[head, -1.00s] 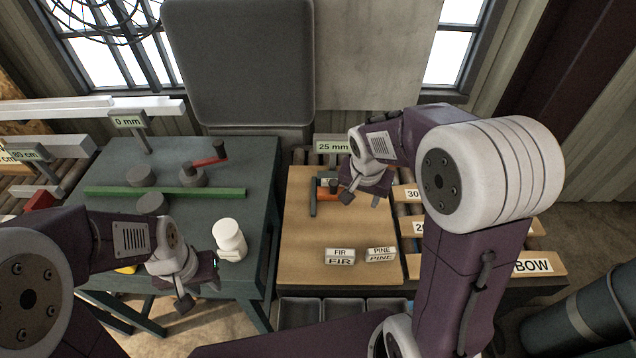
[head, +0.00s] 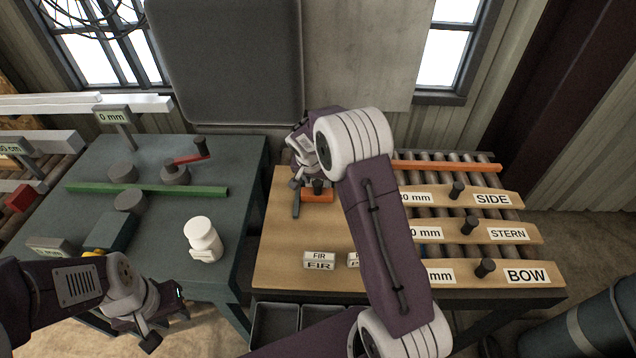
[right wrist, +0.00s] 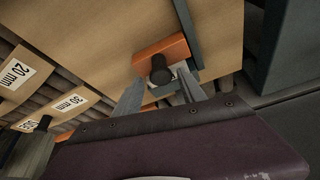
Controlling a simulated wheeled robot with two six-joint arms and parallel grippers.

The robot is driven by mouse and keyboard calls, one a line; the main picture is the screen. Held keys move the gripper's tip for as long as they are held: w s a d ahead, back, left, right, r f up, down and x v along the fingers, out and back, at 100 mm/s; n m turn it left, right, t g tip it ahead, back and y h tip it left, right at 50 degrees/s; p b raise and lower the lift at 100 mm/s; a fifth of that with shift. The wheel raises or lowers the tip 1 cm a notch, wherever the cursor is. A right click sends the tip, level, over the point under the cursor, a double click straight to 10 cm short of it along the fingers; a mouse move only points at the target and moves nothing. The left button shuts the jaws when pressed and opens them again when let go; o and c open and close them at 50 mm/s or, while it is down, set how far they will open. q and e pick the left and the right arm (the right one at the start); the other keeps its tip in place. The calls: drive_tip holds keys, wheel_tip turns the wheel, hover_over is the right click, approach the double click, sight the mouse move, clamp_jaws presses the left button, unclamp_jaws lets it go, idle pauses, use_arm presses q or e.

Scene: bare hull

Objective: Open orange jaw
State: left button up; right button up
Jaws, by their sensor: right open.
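The orange jaw (head: 320,196) is a small orange block with a dark upright knob, on the wooden board beside a dark grey bar (head: 296,204). In the right wrist view the orange jaw (right wrist: 150,56) shows its black knob (right wrist: 161,70) close up. My right gripper (head: 306,182) is over the jaw. In the right wrist view the right gripper (right wrist: 160,80) is open, with one finger on either side of the knob in the picture; contact cannot be told. My left gripper (head: 160,322) is low in front of the green table, away from the jaw; its opening is unclear.
FIR (head: 319,261) and partly hidden PINE blocks stand on the wooden board (head: 275,240). Labelled planks (head: 500,272) with dark knobs lie on rollers at right. My right forearm crosses the board.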

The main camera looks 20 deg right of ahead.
sight(318, 182)
drive_tip(key=shift+x, duration=1.5)
clamp_jaws()
